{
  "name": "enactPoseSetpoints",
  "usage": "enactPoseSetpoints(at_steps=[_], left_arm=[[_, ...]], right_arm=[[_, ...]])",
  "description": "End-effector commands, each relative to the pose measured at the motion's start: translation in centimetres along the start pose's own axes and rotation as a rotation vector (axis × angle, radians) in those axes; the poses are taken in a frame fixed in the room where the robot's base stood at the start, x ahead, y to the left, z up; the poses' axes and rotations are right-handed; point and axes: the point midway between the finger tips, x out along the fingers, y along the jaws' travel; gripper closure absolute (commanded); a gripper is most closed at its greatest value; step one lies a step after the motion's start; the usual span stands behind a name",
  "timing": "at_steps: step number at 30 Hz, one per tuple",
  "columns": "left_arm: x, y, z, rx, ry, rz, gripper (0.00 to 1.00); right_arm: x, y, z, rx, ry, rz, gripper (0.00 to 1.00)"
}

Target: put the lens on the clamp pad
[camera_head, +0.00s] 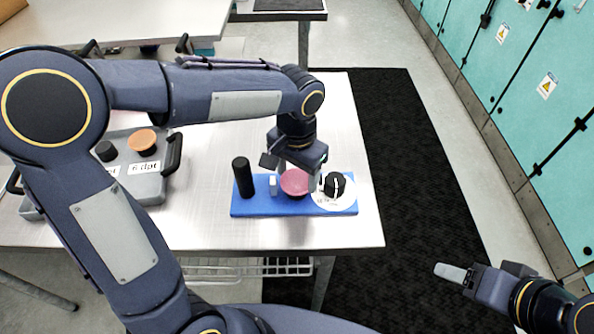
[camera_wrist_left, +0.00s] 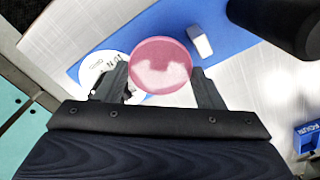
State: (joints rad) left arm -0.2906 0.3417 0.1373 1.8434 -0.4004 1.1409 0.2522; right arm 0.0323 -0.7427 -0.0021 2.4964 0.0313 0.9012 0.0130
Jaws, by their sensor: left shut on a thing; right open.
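A pink round lens (camera_head: 294,183) is over the middle of a blue base (camera_head: 262,207) on the table. My left gripper (camera_head: 300,178) points down and is shut on the lens. In the left wrist view the lens (camera_wrist_left: 160,65) sits between the two fingers. A small white block (camera_head: 273,186), perhaps the clamp pad or part of the clamp, stands just left of the lens; it also shows in the left wrist view (camera_wrist_left: 199,41). I cannot tell whether the lens touches the base. My right gripper (camera_head: 447,271) is open and empty, low over the floor at right.
A black upright cylinder (camera_head: 243,178) stands on the base's left end. A black knob (camera_head: 334,186) on a white printed dial (camera_head: 347,199) is at its right end, close to the gripper. A grey tray (camera_head: 142,190) at left holds an orange disc (camera_head: 142,140) and a black knob.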

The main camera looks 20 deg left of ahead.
Motion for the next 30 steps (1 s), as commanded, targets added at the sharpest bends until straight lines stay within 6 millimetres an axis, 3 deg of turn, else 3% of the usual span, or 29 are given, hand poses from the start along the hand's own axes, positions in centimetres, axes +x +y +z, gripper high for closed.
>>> enactPoseSetpoints(at_steps=[1, 2, 6, 18, 30], left_arm=[[0.3, 0.0, 0.0, 0.0, -0.001, 0.0, 0.59], [0.2, 0.0, 0.0, 0.0, 0.0, 0.0, 0.34], [0.1, 0.0, 0.0, 0.0, 0.0, 0.0, 0.16], [-0.8, 0.0, -0.1, 0.0, 0.003, 0.0, 0.16], [-8.9, 0.0, -0.1, 0.0, 0.005, 0.001, 0.16]], right_arm=[[0.2, 0.1, 0.1, 0.0, 0.0, 0.0, 0.37], [0.1, 0.1, 0.1, 0.0, 0.0, 0.0, 0.37], [0.1, 0.0, 0.0, 0.0, 0.0, 0.0, 0.37], [-0.1, -0.1, -0.1, 0.0, 0.0, 0.0, 0.37], [-0.5, -0.2, -0.2, 0.0, 0.0, 0.0, 0.37]])
